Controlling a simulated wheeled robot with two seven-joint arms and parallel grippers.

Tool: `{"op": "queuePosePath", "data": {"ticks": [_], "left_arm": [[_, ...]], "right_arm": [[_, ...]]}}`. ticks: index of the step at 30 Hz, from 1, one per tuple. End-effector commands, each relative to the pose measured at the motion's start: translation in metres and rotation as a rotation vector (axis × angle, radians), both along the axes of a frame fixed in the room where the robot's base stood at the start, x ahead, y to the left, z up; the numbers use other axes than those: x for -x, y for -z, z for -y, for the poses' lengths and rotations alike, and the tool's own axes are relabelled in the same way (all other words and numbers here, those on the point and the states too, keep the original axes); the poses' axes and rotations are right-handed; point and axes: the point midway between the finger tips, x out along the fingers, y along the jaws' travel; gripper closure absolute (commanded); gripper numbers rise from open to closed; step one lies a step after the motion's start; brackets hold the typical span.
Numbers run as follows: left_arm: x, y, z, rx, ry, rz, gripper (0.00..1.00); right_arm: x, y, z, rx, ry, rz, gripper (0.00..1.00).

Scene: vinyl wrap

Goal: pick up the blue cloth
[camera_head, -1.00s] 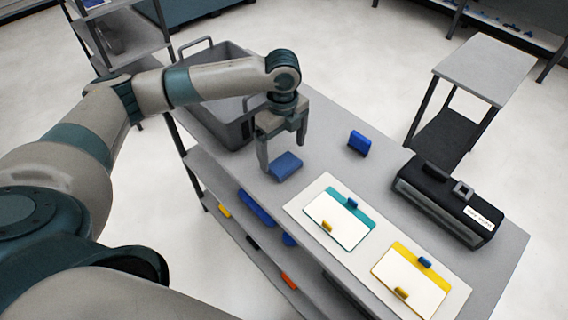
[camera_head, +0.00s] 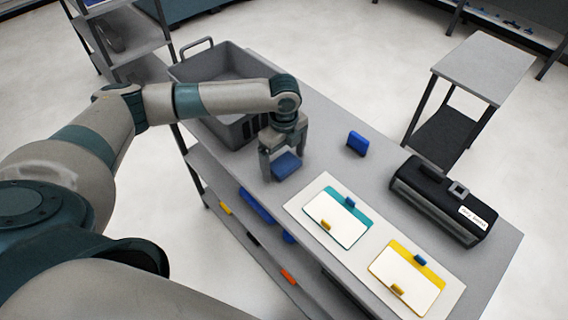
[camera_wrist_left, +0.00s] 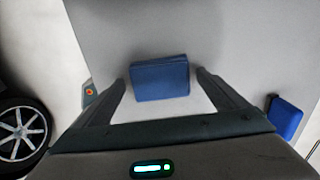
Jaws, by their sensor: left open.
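The blue cloth (camera_head: 287,166), a folded flat block, lies on the grey table close to its left edge. In the left wrist view the blue cloth (camera_wrist_left: 160,78) sits between and just beyond the fingertips. My left gripper (camera_head: 283,168) is open above it, pointing down, with one finger on each side. In the left wrist view the open fingers of my left gripper (camera_wrist_left: 162,80) appear apart from the cloth's sides. The lower part of the cloth's far side is partly hidden by the gripper in the head view. My right gripper is out of view.
A grey bin (camera_head: 232,125) stands behind the gripper. A brighter blue block (camera_head: 357,143) is to the right, also in the left wrist view (camera_wrist_left: 285,118). A white board with teal-edged (camera_head: 338,218) and yellow-edged (camera_head: 408,278) cards lies in front. A black box (camera_head: 443,200) stands at right.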

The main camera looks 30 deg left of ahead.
Motion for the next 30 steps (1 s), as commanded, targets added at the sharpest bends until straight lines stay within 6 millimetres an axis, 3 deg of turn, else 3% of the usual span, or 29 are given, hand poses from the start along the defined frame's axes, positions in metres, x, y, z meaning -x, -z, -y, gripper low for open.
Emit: {"op": "queuePosePath", "data": {"ticks": [8,14,25,30], "left_arm": [[0.000,0.000,0.000,0.000,0.000,0.000,0.08],[0.000,-0.001,0.000,0.000,0.000,0.000,0.52],[-0.001,-0.002,0.000,0.000,0.000,0.001,0.52],[-0.002,-0.013,0.000,0.002,0.001,0.005,0.52]], "right_arm": [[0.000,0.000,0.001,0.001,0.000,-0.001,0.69],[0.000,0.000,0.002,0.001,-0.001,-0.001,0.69],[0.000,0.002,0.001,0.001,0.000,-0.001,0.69],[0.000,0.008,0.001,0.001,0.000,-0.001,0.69]]}}
